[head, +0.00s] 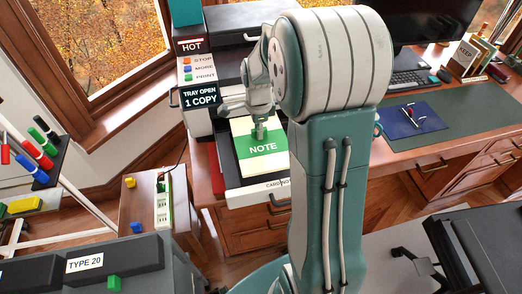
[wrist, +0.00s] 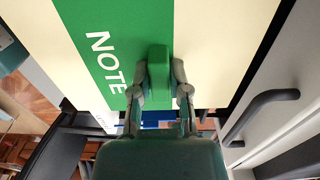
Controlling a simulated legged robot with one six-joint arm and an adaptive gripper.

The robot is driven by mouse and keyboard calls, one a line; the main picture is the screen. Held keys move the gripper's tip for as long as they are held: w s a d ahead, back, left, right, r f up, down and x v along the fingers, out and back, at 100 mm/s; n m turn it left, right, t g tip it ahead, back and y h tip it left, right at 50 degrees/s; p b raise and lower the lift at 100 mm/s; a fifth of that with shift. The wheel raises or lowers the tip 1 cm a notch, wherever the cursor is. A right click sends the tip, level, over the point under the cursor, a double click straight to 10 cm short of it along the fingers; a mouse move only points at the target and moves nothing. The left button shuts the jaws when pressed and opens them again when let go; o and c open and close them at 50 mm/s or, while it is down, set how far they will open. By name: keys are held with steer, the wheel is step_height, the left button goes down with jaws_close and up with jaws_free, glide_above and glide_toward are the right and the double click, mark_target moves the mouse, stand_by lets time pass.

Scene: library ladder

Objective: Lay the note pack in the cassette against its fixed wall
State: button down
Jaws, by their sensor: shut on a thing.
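The note pack (head: 262,157) is a cream slab with a green band marked NOTE. It fills much of the wrist view (wrist: 115,60), with a raised green grip tab (wrist: 158,62) on its band. My gripper (wrist: 160,92) has a finger on each side of this tab and is shut on it. In the head view, my gripper (head: 260,128) reaches down to the pack from above. The cassette (head: 245,196) is an open dark tray with a pale, lettered front. The pack is over or inside it; I cannot tell whether it touches the floor or fixed wall. My arm hides the right side.
Behind the cassette stands a printer with a sign reading TRAY OPEN 1 COPY (head: 201,96). The wooden desk continues right, with a blue mat (head: 410,120) and a keyboard (head: 408,82). A dark handle (wrist: 262,112) on a pale front lies right in the wrist view.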

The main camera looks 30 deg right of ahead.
mark_target(258, 142)
step_height(258, 142, down, 5)
steer(key=shift+a, duration=0.15)
step_height(258, 142, down, 4)
steer(key=shift+f, duration=0.2)
steer(key=c, duration=0.6)
jaws_free()
